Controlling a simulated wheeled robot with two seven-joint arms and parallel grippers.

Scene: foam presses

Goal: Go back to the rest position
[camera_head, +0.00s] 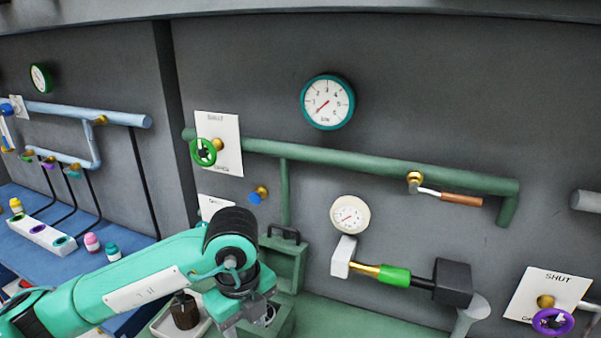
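My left arm (150,280), teal with dark joints, comes in from the left and reaches across the lower middle. My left gripper (252,320) points down at the bottom edge, partly cut off, close to a green box-like frame. Its fingertips are not clear, so I cannot tell whether it is open or shut or holds anything. My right gripper is not in view.
A green frame (287,262) stands just right of the gripper. A dark brown cylinder (184,312) sits in a pale tray below my arm. The wall carries a green pipe (350,164), a teal-rimmed gauge (327,102), a green handwheel (204,152) and a purple handwheel (552,322).

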